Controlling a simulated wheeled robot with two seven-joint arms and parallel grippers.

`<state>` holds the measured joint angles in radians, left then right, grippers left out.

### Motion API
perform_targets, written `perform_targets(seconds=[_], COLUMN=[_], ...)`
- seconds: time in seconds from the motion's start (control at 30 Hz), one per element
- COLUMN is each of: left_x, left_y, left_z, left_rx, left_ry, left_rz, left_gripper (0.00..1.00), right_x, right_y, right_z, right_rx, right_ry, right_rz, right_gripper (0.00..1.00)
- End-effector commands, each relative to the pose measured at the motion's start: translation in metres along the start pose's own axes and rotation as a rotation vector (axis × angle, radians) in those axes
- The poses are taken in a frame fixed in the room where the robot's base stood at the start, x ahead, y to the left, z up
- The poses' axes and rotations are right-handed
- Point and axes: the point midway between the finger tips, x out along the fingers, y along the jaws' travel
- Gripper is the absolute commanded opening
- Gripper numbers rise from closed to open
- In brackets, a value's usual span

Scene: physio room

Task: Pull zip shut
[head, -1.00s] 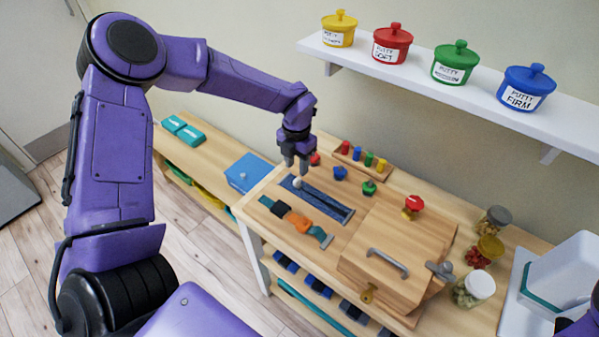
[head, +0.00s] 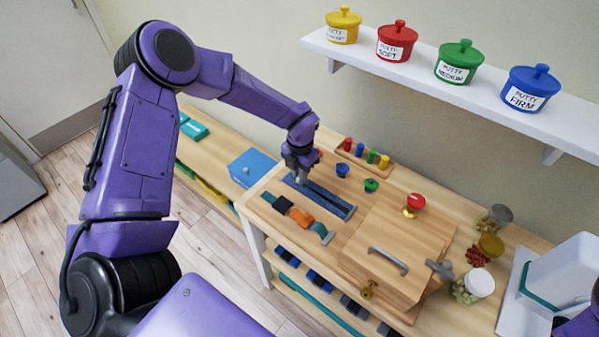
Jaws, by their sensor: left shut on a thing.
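The zip (head: 330,202) is a blue fabric strip with a darker band along its middle, lying slantwise on the wooden activity board (head: 340,231). My left gripper (head: 299,178) points down at the zip's far left end and is shut on the zip pull. The fingers hide most of the pull and that end of the strip. I cannot tell how far the two halves are joined. My right gripper is out of view; only a bit of purple arm shows at the right edge.
A strap with buckles (head: 297,214) lies just in front of the zip. Coloured knobs (head: 371,185) and a peg strip (head: 366,155) stand behind it. A wooden door with a handle (head: 388,260) is to the right, with jars (head: 473,286) beyond. Putty pots (head: 455,62) sit on the shelf above.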

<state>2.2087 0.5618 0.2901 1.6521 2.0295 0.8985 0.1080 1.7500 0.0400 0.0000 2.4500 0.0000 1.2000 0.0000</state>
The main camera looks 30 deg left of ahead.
Motion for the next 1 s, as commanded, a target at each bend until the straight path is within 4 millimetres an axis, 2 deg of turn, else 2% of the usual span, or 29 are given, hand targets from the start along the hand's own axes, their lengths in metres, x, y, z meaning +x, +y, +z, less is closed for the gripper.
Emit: perform_targets(seconds=[0.17, 0.6, 0.8, 1.0], left_x=[0.003, 0.003, 0.001, 0.0], left_y=[-0.024, -0.125, -0.15, -0.158], left_z=[0.0, 0.0, 0.0, 0.0], left_rx=[0.004, 0.003, 0.002, 0.0], left_ry=[-0.001, -0.001, 0.0, 0.0], left_rz=[-0.003, -0.002, -0.002, -0.003], left_gripper=[0.0, 0.0, 0.0, 0.0], right_x=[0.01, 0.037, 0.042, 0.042], right_y=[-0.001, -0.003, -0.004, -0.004], right_z=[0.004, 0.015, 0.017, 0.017], right_rx=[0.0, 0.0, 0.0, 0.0], right_ry=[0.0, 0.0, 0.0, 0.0], right_rz=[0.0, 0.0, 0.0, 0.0], right_gripper=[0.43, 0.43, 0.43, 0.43])
